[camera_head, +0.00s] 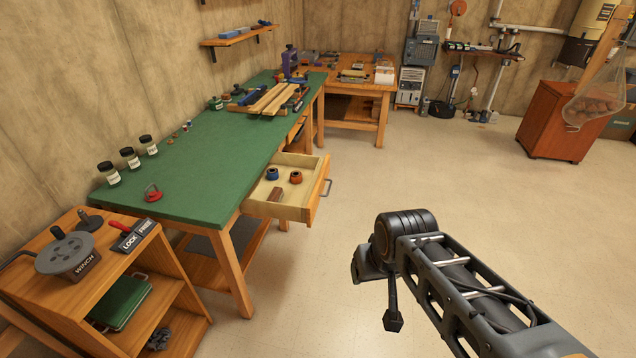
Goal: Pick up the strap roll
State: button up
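An open drawer (283,210) sticks out from the front of the green-topped bench. In it lie a small blue roll (272,174), an orange-brown roll (296,177) and a reddish-brown block (276,195). I cannot tell which of these, if any, is the strap roll; they are small in the view. My arm reaches in from the lower right, over the floor and right of the drawer, apart from it. My gripper (393,320) seems to be the dark end hanging below the arm. Its fingers are not clear, and I see nothing held in it.
A low shelf unit (60,300) with a winch (70,255) stands at the lower left. A red-brown cabinet (556,125) stands far right. The middle floor is clear.

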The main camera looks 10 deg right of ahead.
aim_at(296, 177)
jog(key=u, duration=1.95)
jog(key=k, duration=0.3)
jog(key=z, duration=1.4)
jog(key=i, duration=2)
jog(key=u, duration=0.35)
